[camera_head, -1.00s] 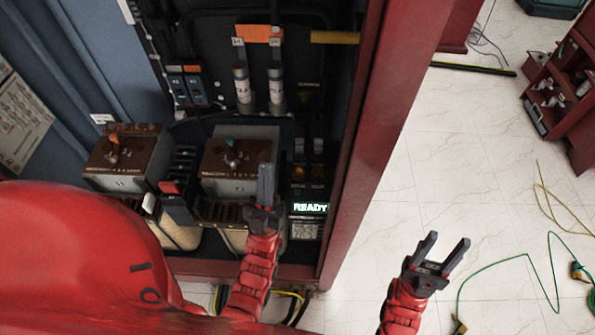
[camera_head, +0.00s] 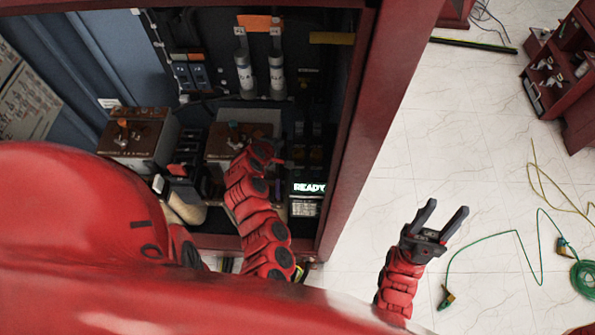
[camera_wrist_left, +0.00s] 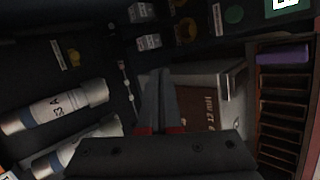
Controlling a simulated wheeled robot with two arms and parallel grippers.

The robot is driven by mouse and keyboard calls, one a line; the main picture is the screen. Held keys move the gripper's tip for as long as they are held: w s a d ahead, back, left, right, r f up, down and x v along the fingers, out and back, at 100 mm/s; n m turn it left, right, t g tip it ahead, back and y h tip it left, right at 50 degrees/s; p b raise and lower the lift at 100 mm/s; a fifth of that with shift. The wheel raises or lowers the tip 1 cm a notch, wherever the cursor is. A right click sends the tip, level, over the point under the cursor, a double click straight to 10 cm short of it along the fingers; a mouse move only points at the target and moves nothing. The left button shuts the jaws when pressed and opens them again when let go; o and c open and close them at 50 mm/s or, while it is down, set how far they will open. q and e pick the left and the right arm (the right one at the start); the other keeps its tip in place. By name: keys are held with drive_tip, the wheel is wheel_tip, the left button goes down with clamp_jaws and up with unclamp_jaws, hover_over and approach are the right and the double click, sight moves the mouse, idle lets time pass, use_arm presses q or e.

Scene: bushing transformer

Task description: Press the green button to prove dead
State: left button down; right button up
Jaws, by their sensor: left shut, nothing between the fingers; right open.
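In the left wrist view a dim green round button (camera_wrist_left: 234,14) shows on the dark panel near the top edge, close to a lit display corner (camera_wrist_left: 287,4). In the head view I cannot make out the green button; the lit READY display (camera_head: 309,188) is at the panel's lower right. My left gripper (camera_head: 274,160) is inside the cabinet, above and left of READY, in front of the right brown-faced box. Its fingers (camera_wrist_left: 160,100) are shut and empty, apart from the green button. My right gripper (camera_head: 440,217) is open and empty outside the cabinet.
The red cabinet frame (camera_head: 368,130) stands between my two grippers. Brown-faced switch boxes (camera_head: 133,138) and white fuse cylinders (camera_head: 245,75) crowd the interior. A green cable (camera_head: 500,235) lies on the tiled floor at right, and a red shelf (camera_head: 560,75) stands beyond.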

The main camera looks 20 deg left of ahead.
use_arm(q)
drive_tip(key=s+d+r+n+g+h, duration=0.1)
drive_tip(key=s+d+r+g+h, duration=0.1)
drive_tip(key=d+h, duration=0.3)
drive_tip(key=shift+s+d, duration=0.5)
wheel_tip(320, 180, down, 9)
drive_tip(key=b, duration=0.6)
drive_tip(key=shift+r, duration=0.1)
idle(1.6)
drive_tip(key=shift+f+b, duration=0.4)
drive_tip(key=shift+b, duration=0.25)
